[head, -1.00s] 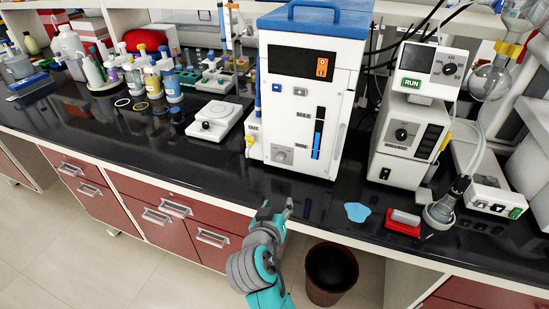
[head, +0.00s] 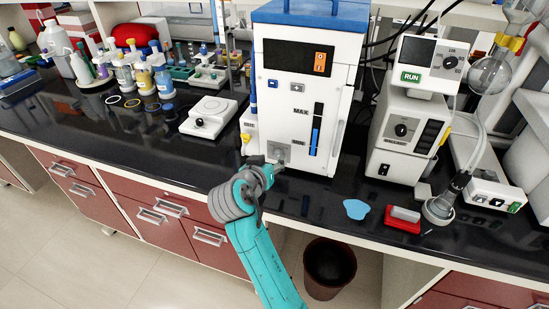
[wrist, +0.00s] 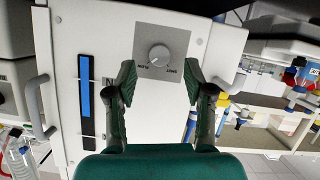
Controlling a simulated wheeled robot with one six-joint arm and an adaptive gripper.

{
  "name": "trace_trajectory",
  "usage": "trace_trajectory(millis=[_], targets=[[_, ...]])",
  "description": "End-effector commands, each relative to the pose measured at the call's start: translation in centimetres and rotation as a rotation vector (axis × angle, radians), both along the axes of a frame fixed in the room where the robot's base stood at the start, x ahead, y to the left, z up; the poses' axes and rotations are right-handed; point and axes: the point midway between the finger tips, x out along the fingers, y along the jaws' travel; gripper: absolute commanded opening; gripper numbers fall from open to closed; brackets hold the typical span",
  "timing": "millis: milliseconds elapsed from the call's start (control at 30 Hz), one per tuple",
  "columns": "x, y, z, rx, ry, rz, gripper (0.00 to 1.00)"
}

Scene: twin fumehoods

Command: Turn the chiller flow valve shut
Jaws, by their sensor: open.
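The chiller (head: 303,100) is a white box with a blue top, standing on the black bench. Its flow valve (wrist: 159,55) is a round grey knob with a pale pointer line on a grey square plate low on the chiller's front. In the head view the knob (head: 279,152) shows just above my gripper (head: 268,165). In the wrist view my gripper (wrist: 160,88) is open, its two green fingers to the left and right of the knob plate. The knob lies between and a little beyond the fingertips, with nothing held. Contact with the panel cannot be told.
A blue level strip (wrist: 85,86) and a handle (wrist: 36,105) are on the chiller's front. A white stirrer plate (head: 208,117) stands left. A vacuum pump (head: 406,135), a blue puddle (head: 356,209) and a red-based block (head: 403,219) lie right.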

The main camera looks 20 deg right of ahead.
Motion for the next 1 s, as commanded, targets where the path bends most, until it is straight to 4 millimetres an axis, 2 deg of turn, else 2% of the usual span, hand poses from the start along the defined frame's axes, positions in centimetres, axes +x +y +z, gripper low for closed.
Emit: trace_trajectory(millis=[233,600,667,800,833,1000], targets=[[2.0,-1.5,-1.0,0.001,-0.001,0.000,0.53],[2.3,-1.8,-1.2,0.000,0.000,0.001,0.53],[2.3,-1.8,-1.2,0.000,0.000,0.001,0.40],[2.3,-1.8,-1.2,0.000,0.000,0.001,0.05],[2.3,-1.8,-1.2,0.000,0.000,0.001,0.00],[2.3,-1.8,-1.2,-0.001,0.001,0.002,0.00]])
